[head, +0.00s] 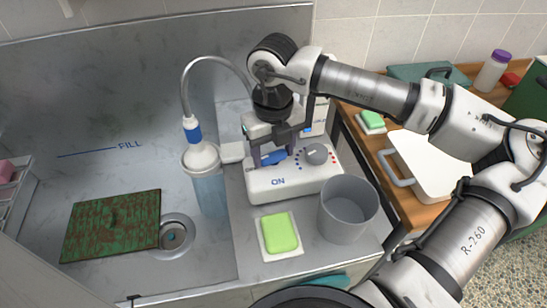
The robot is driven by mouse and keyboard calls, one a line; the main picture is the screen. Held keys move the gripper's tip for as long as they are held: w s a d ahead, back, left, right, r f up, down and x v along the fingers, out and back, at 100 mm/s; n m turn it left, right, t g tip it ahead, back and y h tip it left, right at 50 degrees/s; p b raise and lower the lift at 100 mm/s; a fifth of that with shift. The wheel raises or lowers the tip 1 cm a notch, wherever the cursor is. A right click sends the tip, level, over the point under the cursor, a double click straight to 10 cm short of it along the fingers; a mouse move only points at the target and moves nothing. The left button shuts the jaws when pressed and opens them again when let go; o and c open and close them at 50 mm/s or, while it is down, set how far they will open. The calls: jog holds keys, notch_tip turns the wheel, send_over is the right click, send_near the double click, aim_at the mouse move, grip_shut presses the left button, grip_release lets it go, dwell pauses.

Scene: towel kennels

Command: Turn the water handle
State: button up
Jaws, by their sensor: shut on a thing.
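The water handle (272,158) is a blue lever on a white control box (300,187), beside the word "ON" and a grey round knob (316,153). My gripper (271,153) reaches down from above and is shut on the blue handle, with one dark finger on each side. The fingers and wrist hide part of the handle. A grey hose curves from behind my wrist to a white head with a blue band (194,131), above a translucent blue column (209,192) in the sink.
A grey cup (347,209) and a green sponge (281,232) on a white pad stand in front of the box. A green-brown mat (112,225) lies in the sink (110,172) beside the drain (173,235). A white tray (432,160) is on the wooden counter at right.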

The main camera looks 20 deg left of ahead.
aim_at(274, 154)
jog(key=n+b, duration=0.4)
jog(key=shift+f+b, duration=0.25)
jog(key=shift+b, duration=0.15)
jog(key=shift+r+n+b, duration=0.15)
jog(key=shift+n+b, duration=0.55)
jog(key=shift+n, duration=0.55)
jog(key=shift+r+n+b, duration=0.1)
jog(key=shift+n+b, duration=0.6)
jog(key=shift+n, duration=0.55)
jog(key=o, duration=1)
notch_tip(274, 154, up, 14)
jog(key=shift+b, duration=0.4)
